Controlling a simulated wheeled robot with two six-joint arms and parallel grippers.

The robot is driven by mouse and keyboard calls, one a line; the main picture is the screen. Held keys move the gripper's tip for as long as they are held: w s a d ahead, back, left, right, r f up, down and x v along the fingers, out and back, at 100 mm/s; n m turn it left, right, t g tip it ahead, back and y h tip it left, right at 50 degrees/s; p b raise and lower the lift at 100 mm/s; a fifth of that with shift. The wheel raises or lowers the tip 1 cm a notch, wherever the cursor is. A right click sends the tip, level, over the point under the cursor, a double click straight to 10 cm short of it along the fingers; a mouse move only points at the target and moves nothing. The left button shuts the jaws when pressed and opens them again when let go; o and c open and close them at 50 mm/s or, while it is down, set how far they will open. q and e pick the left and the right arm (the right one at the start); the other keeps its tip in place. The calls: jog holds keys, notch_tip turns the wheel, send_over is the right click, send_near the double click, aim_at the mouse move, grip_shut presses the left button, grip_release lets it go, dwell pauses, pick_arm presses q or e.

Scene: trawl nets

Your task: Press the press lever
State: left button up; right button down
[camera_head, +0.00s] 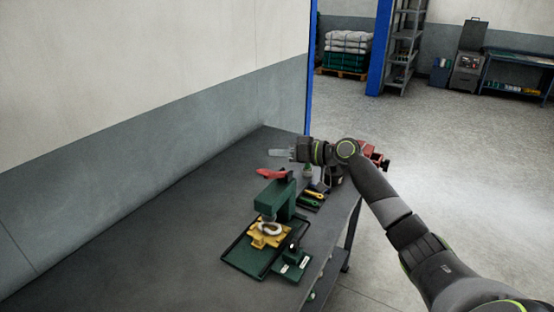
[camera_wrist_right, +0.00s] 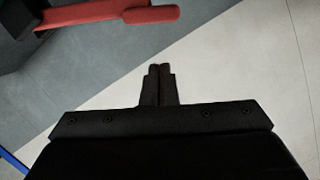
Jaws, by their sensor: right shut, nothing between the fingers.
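The green press (camera_head: 282,197) stands on the dark table. Its red press lever (camera_head: 272,174) sticks out to the left at the top, and the lever also shows at the upper left of the right wrist view (camera_wrist_right: 105,15). My right gripper (camera_head: 272,153) reaches in from the right, pointing left, just above the lever in the head picture. In the right wrist view its fingertips (camera_wrist_right: 160,70) are together with nothing between them, and a gap shows between them and the lever. Under the press is a yellow fixture (camera_head: 259,239) with a pale ring on it. My left gripper is not in view.
A green tray (camera_head: 240,262) lies under the fixture. Tools with yellow and green handles (camera_head: 314,197) lie right of the press. A red object (camera_head: 377,160), partly hidden by my arm, is farther right. The table (camera_head: 140,235) is bare on the left, beside the wall.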

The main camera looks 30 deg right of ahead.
jog(key=f, duration=0.2)
jog(key=s+a+f+p, duration=0.1)
jog(key=shift+f, duration=0.1)
jog(key=shift+a, duration=0.1)
jog(key=f+n+b, duration=0.1)
jog(key=b, duration=0.1)
jog(key=s+a+f+n+h+b, duration=0.1)
jog(key=f+b, duration=0.1)
jog(key=b, duration=0.1)
jog(key=a+f+n+b, duration=0.1)
jog(key=b, duration=0.2)
jog(key=shift+s+a+f, duration=0.2)
jog(key=shift+s+f, duration=0.1)
jog(key=shift+f, duration=0.1)
jog(key=shift+s+a+f+n+t+h+b, duration=0.2)
jog(key=shift+f+n+t+h+b, duration=0.25)
jog(key=shift+n+b, duration=0.3)
jog(key=shift+f, duration=0.1)
